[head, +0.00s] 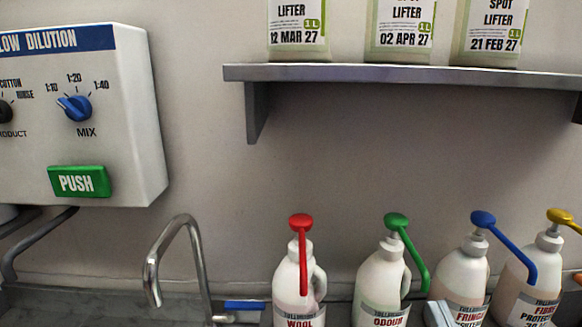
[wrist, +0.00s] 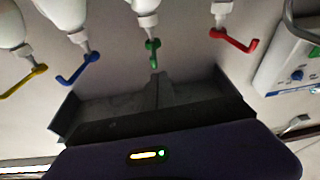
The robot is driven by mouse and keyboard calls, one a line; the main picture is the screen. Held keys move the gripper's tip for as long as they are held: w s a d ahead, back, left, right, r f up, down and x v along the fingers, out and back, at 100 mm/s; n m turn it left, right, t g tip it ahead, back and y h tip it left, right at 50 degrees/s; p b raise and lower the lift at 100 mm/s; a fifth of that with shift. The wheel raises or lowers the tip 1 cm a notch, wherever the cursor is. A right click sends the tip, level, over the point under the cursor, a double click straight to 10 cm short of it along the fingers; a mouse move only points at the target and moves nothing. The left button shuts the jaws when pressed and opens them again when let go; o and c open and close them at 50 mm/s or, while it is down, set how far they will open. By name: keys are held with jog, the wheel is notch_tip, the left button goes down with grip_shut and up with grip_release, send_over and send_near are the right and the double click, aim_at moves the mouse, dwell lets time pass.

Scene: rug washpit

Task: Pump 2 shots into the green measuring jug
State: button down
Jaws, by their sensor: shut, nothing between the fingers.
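No green measuring jug shows in either view. Several white pump bottles stand in a row at the bottom of the head view. They are a red-topped wool bottle (head: 300,285), a green-topped odour bottle (head: 382,288), a blue-topped bottle (head: 462,275) and a yellow-topped fibre bottle (head: 520,290). The bottles hang upside down in the wrist view, where the green pump head (wrist: 153,50) is just beyond my fingers. My gripper (wrist: 157,88) is shut and empty, its broad dark fingers meeting at a middle seam. I cannot tell whether it touches a pump.
A wall shelf (head: 400,74) with several spot lifter containers (head: 400,25) is above the bottles. A dilution dispenser (head: 85,130) with a green push button (head: 79,181) is at left. A curved metal tap (head: 175,255) with a blue lever (head: 245,305) stands left of the bottles.

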jog(key=s+f+m+g+b, duration=0.1)
jog(key=s+f+g+b, duration=0.2)
jog(key=s+f, duration=2)
jog(key=s+g, duration=0.3)
jog(key=s, duration=0.1)
jog(key=shift+s+d+f+h, duration=0.35)
jog(key=shift+d+h, duration=0.05)
